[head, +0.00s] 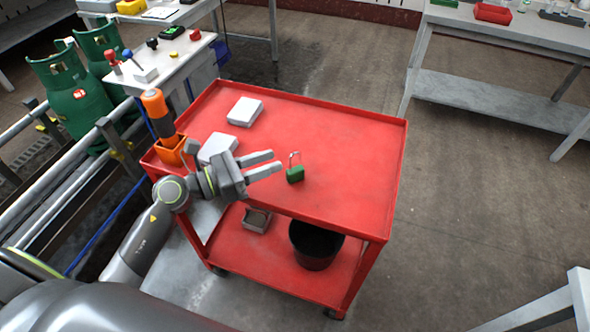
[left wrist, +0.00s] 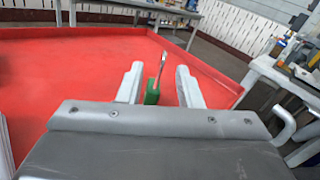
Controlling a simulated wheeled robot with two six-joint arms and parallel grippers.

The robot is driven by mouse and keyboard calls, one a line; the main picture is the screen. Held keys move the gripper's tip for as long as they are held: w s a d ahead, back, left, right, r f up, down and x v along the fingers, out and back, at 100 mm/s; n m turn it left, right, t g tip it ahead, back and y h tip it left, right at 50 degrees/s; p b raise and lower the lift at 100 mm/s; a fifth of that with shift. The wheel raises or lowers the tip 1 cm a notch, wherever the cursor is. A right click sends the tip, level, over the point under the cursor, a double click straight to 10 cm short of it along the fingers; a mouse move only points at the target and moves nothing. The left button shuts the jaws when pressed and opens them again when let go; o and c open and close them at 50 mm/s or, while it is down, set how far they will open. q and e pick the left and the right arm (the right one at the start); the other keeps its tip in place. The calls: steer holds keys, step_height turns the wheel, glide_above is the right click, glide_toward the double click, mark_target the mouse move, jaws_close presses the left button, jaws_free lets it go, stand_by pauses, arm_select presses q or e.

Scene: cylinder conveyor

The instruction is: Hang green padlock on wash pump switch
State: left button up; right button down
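A grey control box (head: 172,66) with several coloured knobs and levers stands at the upper left. I cannot tell which control is the wash pump switch. My right gripper is not in view.
The red cart (head: 340,130) has raised edges and carries two white boxes (head: 244,111) and an orange holder (head: 174,150) with an orange-handled tool. A black bucket (head: 315,250) is on its lower shelf. Green gas cylinders (head: 75,95) and rails are at left. The cart's right side is clear.

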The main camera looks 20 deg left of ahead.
mark_target(288, 171)
arm_select(q)
steer(key=shift+w+d+r, duration=0.2)
steer(key=shift+w+d, duration=0.05)
steer(key=shift+d, duration=0.1)
steer(key=p+x, duration=0.1)
steer(key=x, duration=0.2)
steer(key=shift+d+r, duration=0.15)
steer(key=shift+d, duration=0.05)
steer(key=shift+w+d, duration=0.3)
steer(key=shift+d, duration=0.05)
jaws_close()
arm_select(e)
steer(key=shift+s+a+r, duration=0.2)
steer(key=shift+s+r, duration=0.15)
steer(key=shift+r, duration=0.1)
